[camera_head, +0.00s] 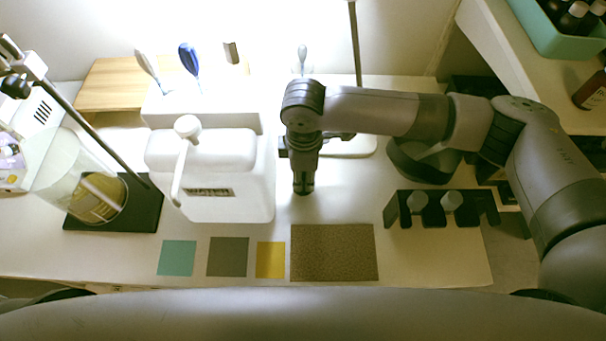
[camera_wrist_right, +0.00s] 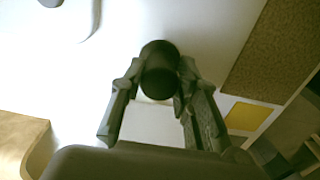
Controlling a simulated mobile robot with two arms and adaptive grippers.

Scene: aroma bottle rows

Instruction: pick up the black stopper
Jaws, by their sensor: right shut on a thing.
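The black stopper (camera_wrist_right: 160,70) is a dark cylinder between the fingertips of my right gripper in the right wrist view. My right gripper (camera_wrist_right: 157,84) is shut on it, with one finger on each side. In the head view my right gripper (camera_head: 303,186) points down over the white table, just right of the white jug. The stopper is hard to tell apart from the dark fingers there. I cannot tell how far it is above the table. My left gripper is not in view.
The white jug (camera_head: 235,175) stands close on the left. A brown mat (camera_head: 335,252) and coloured squares lie in front. A dark rack (camera_head: 440,222) with grey-topped bottles stands at the right. A stand with a pole (camera_head: 354,45) is behind my gripper.

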